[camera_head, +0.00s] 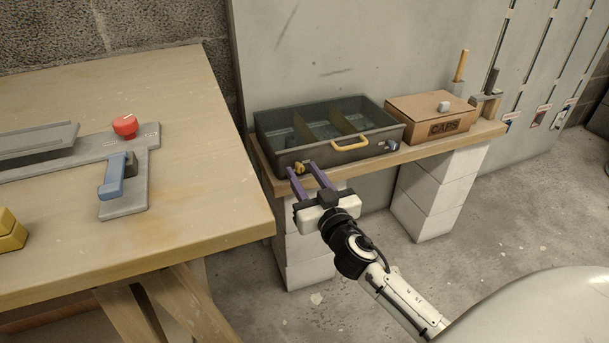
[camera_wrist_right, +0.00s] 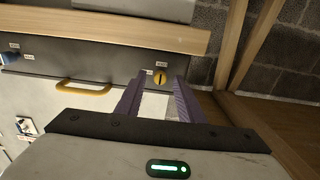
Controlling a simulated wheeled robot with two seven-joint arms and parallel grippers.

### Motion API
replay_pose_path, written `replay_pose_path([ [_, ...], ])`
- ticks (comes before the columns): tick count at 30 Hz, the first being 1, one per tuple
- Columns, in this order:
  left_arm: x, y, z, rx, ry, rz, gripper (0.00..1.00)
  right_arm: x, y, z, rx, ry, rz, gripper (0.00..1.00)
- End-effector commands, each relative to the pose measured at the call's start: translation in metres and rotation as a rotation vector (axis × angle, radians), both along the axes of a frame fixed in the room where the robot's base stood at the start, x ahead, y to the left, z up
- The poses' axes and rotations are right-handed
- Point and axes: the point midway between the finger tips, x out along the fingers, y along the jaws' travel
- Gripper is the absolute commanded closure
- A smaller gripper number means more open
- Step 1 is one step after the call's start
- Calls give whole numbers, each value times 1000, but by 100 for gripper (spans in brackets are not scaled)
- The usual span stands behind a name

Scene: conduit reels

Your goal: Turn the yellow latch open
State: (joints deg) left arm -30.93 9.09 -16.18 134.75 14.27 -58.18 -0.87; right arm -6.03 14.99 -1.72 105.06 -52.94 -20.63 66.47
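The yellow latch (camera_head: 299,168) is a small round knob on the front face of the dark grey compartment box (camera_head: 330,157), left of its yellow handle. The latch also shows in the right wrist view (camera_wrist_right: 160,77), with a dark slot line across it. My right gripper (camera_head: 301,171) is open, with its two purple fingers parted in front of the latch. In the wrist view the latch lies between the fingertips (camera_wrist_right: 158,82) and seems a little beyond them; I cannot tell whether they touch. My left gripper is not in view.
A blue latch (camera_head: 391,145) sits right of the yellow handle (camera_head: 350,144). A cardboard CAPS box (camera_head: 430,115) stands right on the same wooden shelf. The wooden workbench (camera_head: 220,190) at left holds a red button (camera_head: 125,126) and a blue lever (camera_head: 112,178).

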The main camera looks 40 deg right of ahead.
Motion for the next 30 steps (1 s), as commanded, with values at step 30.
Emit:
replay_pose_path([
  [30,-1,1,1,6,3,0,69,1,0,1,-141,34,0,100],
])
